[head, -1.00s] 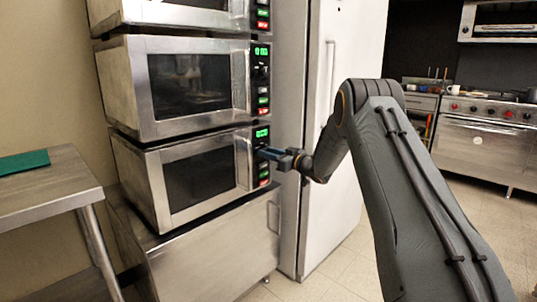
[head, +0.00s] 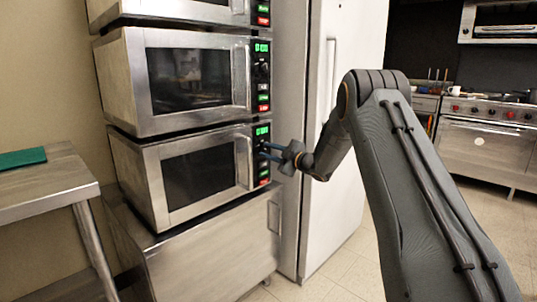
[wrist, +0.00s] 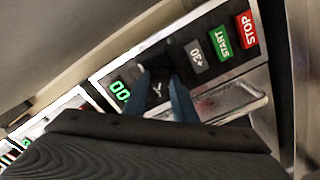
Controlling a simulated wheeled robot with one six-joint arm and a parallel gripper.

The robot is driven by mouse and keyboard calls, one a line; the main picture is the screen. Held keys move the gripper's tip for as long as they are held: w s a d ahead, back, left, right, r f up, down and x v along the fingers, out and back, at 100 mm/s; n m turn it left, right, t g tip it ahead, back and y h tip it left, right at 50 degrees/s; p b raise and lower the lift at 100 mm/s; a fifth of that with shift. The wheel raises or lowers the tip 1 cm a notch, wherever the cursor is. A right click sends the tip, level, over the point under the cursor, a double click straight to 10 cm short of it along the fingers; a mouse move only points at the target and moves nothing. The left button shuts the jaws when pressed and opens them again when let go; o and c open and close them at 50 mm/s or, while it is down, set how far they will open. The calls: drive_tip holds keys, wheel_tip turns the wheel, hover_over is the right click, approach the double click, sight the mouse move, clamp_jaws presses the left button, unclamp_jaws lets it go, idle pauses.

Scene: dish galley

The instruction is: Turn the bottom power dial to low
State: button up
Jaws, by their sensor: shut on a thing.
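The bottom microwave (head: 155,188) stands on a steel cabinet, with its control panel at its right edge. A green display (head: 262,131) is lit above its dial. In the wrist view the dark bottom power dial (wrist: 158,89), with a light pointer mark, sits between my two blue fingers. My gripper (head: 264,151) is shut on that dial and also shows in the wrist view (wrist: 160,77). The dial is mostly hidden in the head view. Its setting labels cannot be read.
Grey +30, green START (wrist: 221,42) and red STOP (wrist: 246,28) buttons sit close beside the fingers. Another microwave (head: 190,78) is stacked directly above. A tall steel fridge (head: 345,130) stands just right of the panel. A steel table (head: 45,190) is at left.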

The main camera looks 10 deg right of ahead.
drive_tip(key=shift+n+b, duration=0.3)
drive_tip(key=shift+n, duration=0.5)
drive_tip(key=o, duration=1)
drive_tip(key=shift+s+d, duration=0.1)
drive_tip(key=v, duration=0.7)
drive_tip(key=shift+s+d+p, duration=0.1)
drive_tip(key=shift+s+p, duration=0.15)
drive_tip(key=shift+p, duration=0.05)
